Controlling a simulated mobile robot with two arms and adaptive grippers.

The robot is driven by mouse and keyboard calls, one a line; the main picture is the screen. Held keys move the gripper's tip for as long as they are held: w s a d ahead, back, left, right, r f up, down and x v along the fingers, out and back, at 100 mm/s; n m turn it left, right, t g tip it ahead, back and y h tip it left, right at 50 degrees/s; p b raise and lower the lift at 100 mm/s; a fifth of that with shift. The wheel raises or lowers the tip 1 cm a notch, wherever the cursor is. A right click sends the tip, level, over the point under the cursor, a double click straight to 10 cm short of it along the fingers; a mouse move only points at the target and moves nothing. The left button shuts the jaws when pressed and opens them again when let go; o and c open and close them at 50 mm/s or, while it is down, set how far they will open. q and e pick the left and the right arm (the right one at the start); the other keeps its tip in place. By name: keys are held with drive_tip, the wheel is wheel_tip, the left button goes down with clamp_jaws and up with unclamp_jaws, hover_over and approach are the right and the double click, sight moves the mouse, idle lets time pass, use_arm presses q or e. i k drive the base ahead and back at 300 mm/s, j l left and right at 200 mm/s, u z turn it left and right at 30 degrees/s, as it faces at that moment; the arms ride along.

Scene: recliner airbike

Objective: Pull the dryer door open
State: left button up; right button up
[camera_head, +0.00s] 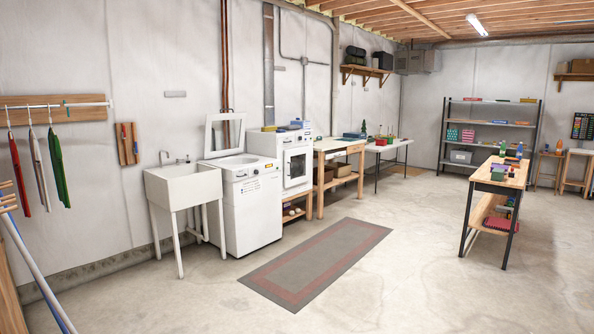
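The dryer (290,160) is a white front-loading machine against the left wall, raised on a wooden stand with an open shelf. Its door (296,167) faces right, has a dark window and looks shut. A white top-loading washer (246,205) stands just left of the dryer with its lid (225,134) raised. Neither of my grippers shows in the head view, so nothing of mine is seen near the dryer door.
A grey mat with a red border (316,262) lies on the floor before the machines. A utility sink (184,188) stands left, a wooden workbench (340,145) right of the dryer. Another workbench (499,177) stands at right. The concrete floor between is clear.

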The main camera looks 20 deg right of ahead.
sight(288, 183)
drive_tip(key=i+l+z, duration=0.25)
drive_tip(key=i+z, duration=0.7)
drive_tip(key=i+l+z, duration=0.15)
drive_tip(key=i, duration=0.8)
drive_tip(key=i+l+z, duration=0.1)
drive_tip(key=i, duration=0.85)
drive_tip(key=i+j+u, duration=0.3)
drive_tip(key=i+u, duration=0.15)
drive_tip(key=i, duration=0.95)
drive_tip(key=i+l+u, duration=0.2)
drive_tip(key=i+u, duration=0.2)
drive_tip(key=i, duration=1)
